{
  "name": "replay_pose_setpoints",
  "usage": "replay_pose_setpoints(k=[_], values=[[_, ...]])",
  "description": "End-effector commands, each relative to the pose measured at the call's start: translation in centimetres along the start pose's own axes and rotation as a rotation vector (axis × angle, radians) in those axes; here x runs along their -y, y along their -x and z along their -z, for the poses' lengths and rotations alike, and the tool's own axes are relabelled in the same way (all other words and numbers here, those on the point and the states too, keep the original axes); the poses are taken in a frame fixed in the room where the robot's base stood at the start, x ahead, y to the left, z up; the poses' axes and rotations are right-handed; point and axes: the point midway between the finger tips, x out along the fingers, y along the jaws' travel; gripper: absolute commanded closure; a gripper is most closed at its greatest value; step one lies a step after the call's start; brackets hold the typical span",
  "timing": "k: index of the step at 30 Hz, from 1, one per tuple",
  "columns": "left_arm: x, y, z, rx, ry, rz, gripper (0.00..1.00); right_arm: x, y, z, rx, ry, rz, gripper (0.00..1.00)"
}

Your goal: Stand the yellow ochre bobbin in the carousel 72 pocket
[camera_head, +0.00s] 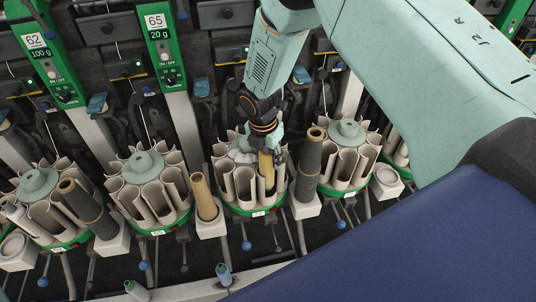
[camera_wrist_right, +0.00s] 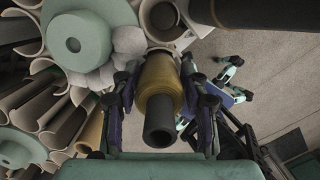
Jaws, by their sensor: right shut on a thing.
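My right gripper (camera_head: 270,146) reaches down from above and is shut on the yellow ochre bobbin (camera_head: 266,170). In the right wrist view the bobbin (camera_wrist_right: 158,80) sits between the two dark fingers of the gripper (camera_wrist_right: 165,100), its dark grey core end facing the camera. The bobbin is roughly upright at the front right of the middle carousel (camera_head: 243,208), among its cream pockets. I cannot tell how deep it sits in a pocket. The carousel's small label is too small to read. My left gripper is not in view.
Similar carousels stand left (camera_head: 150,190) and right (camera_head: 347,150). Between them, white holders carry a tan bobbin (camera_head: 203,198) and dark bobbins (camera_head: 310,165) (camera_head: 85,208) close by. Green panels marked 62 (camera_head: 35,42) and 65 (camera_head: 156,22) rise behind.

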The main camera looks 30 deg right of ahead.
Motion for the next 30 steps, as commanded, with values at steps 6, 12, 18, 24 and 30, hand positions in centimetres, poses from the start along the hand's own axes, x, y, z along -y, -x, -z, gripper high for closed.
replay_pose_setpoints(k=[6,12,18,24,30], values=[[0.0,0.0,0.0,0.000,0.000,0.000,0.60,0.0,0.0,0.0,0.001,0.000,-0.001,0.81],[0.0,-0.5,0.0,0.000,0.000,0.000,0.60,0.0,-0.8,0.1,0.001,0.000,-0.001,0.81],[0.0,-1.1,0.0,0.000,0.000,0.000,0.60,-0.1,-1.9,0.2,0.001,0.000,-0.001,0.81],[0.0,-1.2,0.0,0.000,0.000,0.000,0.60,-0.1,-2.2,0.3,0.001,0.000,-0.001,0.50],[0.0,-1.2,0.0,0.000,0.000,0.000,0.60,0.0,-2.2,0.3,0.001,0.000,-0.001,0.33]])
